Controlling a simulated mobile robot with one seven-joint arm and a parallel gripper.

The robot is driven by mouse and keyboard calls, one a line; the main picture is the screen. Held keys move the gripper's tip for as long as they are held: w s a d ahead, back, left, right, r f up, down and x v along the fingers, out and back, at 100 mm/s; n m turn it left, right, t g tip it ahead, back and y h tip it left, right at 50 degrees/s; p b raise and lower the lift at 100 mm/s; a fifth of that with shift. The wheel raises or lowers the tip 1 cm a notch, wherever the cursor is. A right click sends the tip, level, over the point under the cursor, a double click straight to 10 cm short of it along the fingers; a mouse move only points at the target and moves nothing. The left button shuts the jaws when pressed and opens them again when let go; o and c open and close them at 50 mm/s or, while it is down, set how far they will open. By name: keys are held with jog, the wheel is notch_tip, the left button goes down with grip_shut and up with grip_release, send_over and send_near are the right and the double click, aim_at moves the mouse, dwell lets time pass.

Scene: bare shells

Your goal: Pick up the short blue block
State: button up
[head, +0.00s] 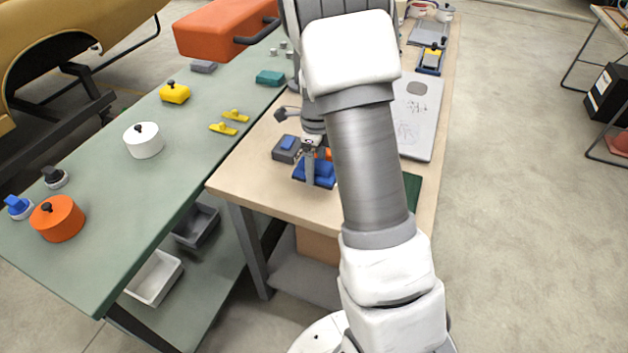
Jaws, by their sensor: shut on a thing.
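My gripper (316,172) points down over the wooden table, left of my arm. Its near finger shows against a blue block (325,169), and it is shut on that block. The block is low and sits at or just above a darker blue base (316,183); I cannot tell whether they touch. My arm hides part of the right side. A smaller blue piece (288,142) lies on a dark grey block (285,154) just left of my gripper. A bit of orange (328,153) shows behind the gripper.
The green bench (95,235) on the left holds an orange pot (57,218), a white pot (143,141), yellow pieces and a teal block (270,77). A grey panel (415,130) lies right of my arm. The table's front left corner (235,185) is clear.

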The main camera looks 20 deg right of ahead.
jog(key=w+d+r, duration=0.1)
jog(key=w+d, duration=0.1)
jog(key=w+d+r, duration=0.2)
jog(key=w, duration=0.1)
jog(key=w+d+r, duration=0.2)
jog(key=shift+w+r, duration=0.25)
jog(key=shift+w, duration=0.05)
jog(key=o, duration=0.9)
jog(key=c, duration=0.6)
